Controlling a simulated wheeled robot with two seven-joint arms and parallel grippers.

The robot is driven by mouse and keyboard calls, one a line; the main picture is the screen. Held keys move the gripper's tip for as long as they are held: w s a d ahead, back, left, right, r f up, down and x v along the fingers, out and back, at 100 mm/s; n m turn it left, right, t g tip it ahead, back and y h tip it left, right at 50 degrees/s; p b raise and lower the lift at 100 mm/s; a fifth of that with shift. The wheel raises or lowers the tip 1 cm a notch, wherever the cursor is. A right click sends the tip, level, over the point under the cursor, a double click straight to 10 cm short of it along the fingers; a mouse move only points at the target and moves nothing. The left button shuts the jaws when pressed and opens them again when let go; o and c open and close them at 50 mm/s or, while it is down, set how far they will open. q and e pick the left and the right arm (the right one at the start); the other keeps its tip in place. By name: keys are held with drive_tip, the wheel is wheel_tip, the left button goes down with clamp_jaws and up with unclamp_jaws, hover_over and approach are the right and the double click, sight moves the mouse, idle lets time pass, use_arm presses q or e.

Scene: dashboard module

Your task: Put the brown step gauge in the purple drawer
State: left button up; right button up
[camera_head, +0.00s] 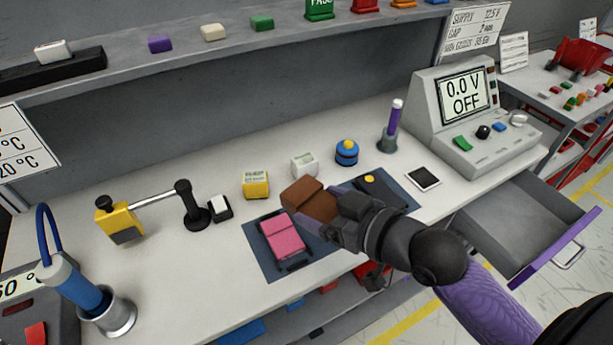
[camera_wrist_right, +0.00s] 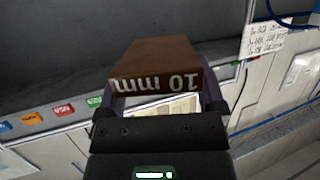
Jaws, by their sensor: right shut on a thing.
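The brown step gauge (camera_head: 308,200) is a brown stepped block held above the bench by my right gripper (camera_head: 328,212). In the right wrist view the gauge (camera_wrist_right: 155,65) sits between the fingers of my right gripper (camera_wrist_right: 160,100), with "10 mm" upside down on its near face. The purple drawer (camera_head: 515,225) is pulled open at the right end of the bench; its front edge is purple with a metal handle, and its visible inside is empty. The gripper and gauge are left of the drawer. My left gripper is not in view.
A pink block (camera_head: 284,238) on a dark mat (camera_head: 262,262) lies left of my right arm. A yellow box (camera_head: 256,184), a white box (camera_head: 304,164), a blue round item (camera_head: 346,152) and a purple-handled tool (camera_head: 393,125) stand behind. A power supply (camera_head: 465,120) stands above the drawer.

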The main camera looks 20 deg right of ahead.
drive_tip(key=s+d+f+m+t+h+p, duration=0.1)
drive_tip(key=s+d+f+m+h+p, duration=0.1)
drive_tip(key=s+d+f, duration=0.4)
drive_tip(key=d+f+m+h, duration=0.1)
drive_tip(key=d+f+h, duration=0.1)
drive_tip(key=d, duration=0.1)
drive_tip(key=shift+d+f+m+h, duration=0.2)
drive_tip(key=shift+f+m+h, duration=0.05)
drive_tip(key=shift+m+h, duration=0.15)
drive_tip(key=f+b+x, duration=0.1)
drive_tip(key=x, duration=0.4)
drive_tip(key=f+b+x, duration=0.1)
drive_tip(key=b+x, duration=0.1)
drive_tip(key=x, duration=0.3)
drive_tip(key=s+f+b+x, duration=0.1)
drive_tip(key=b+x, duration=0.1)
drive_tip(key=x, duration=0.3)
drive_tip(key=shift+w, duration=0.25)
drive_tip(key=shift+w+f, duration=0.1)
drive_tip(key=shift+w, duration=0.15)
drive_tip(key=shift+s, duration=0.1)
